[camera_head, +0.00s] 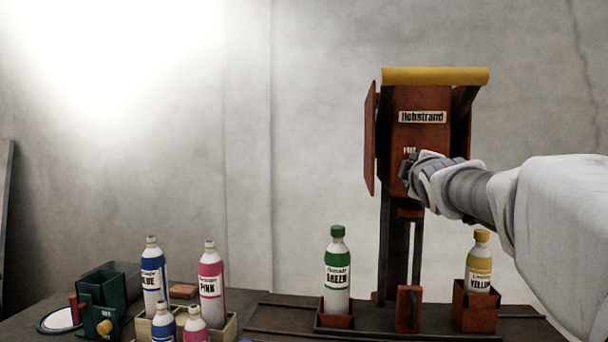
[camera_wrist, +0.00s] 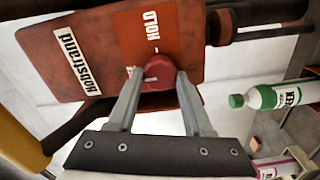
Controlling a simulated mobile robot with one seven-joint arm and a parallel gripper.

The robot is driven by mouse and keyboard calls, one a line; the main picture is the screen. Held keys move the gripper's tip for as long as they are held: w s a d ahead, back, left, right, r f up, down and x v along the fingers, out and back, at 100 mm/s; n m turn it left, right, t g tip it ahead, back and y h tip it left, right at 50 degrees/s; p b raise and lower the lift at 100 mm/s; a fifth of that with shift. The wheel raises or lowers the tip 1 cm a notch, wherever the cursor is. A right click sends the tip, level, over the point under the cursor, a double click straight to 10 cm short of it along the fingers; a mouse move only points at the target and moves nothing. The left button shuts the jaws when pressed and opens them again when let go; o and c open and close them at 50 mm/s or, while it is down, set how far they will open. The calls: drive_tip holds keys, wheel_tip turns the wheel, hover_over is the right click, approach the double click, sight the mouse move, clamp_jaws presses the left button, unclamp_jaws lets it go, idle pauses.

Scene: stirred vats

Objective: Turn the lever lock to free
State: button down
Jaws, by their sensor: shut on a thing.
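The lever lock is a round dark-red knob (camera_wrist: 158,76) on the front of a rust-red box (camera_wrist: 112,60) in the wrist view. My gripper (camera_wrist: 160,84) is shut on the knob, with one finger on each side. A short pale mark on the knob lies toward the left of that view. A HOLD label (camera_wrist: 151,32) is above the knob, and a partly hidden white label is to its left. In the head view my gripper (camera_head: 412,172) covers the knob, just below a small white label (camera_head: 409,150) on the box marked Hobstrand.
A green bottle (camera_head: 337,272) stands left of the box's post, and a yellow bottle (camera_head: 480,264) stands in a red holder on the right. Blue and pink bottles (camera_head: 211,285) stand at the left. A hinged side panel (camera_head: 370,138) hangs left of the box.

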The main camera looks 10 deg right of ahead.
idle(0.4)
drive_tip(key=shift+c, duration=1.5)
unclamp_jaws()
drive_tip(key=shift+s, duration=0.1)
